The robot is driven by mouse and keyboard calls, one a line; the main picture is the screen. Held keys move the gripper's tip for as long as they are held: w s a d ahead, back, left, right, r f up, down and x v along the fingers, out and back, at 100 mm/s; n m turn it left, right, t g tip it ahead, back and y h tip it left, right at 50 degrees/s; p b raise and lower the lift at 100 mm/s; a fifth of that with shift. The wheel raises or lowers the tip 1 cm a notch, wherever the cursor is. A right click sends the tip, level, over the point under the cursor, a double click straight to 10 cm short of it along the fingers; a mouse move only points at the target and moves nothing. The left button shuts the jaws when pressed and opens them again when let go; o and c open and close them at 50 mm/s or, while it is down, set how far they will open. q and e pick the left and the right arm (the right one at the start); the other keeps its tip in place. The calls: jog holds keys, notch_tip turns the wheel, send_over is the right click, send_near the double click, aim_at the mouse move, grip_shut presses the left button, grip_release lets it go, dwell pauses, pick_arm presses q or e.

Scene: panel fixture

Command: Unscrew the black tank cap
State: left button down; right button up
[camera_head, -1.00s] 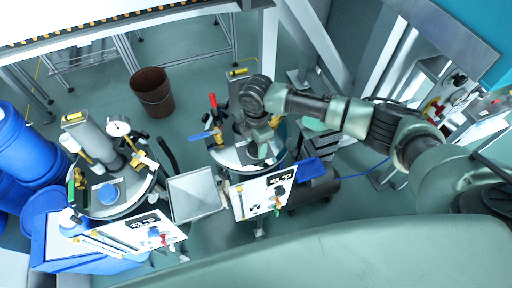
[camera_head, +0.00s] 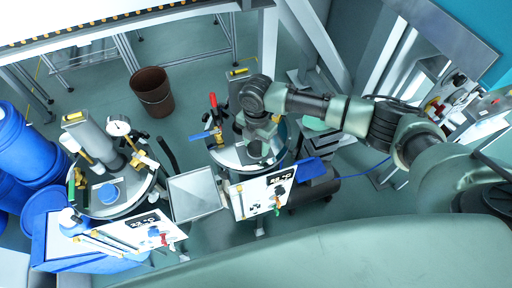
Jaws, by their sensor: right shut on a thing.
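My right arm reaches in from the right, and its gripper (camera_head: 257,146) points down over the round metal lid (camera_head: 228,157) of the middle tank. The gripper is shut on the black tank cap (camera_head: 258,150), which is mostly hidden by the gripper and wrist. I cannot tell whether the cap is still seated on the lid. My left gripper is not in view.
A red-handled valve (camera_head: 212,101) and a blue lever (camera_head: 202,135) stand close to the gripper. A white panel (camera_head: 262,194) stands in front of the tank. A second tank (camera_head: 110,205) with a gauge (camera_head: 118,128) is at left, and a brown bin (camera_head: 152,92) stands behind.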

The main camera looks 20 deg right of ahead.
jog(key=n, duration=0.3)
jog(key=shift+n, duration=0.3)
jog(key=shift+s+f+n, duration=0.1)
jog(key=shift+n, duration=1.6)
jog(key=n+b, duration=0.1)
jog(key=n, duration=0.2)
jog(key=o, duration=1.3)
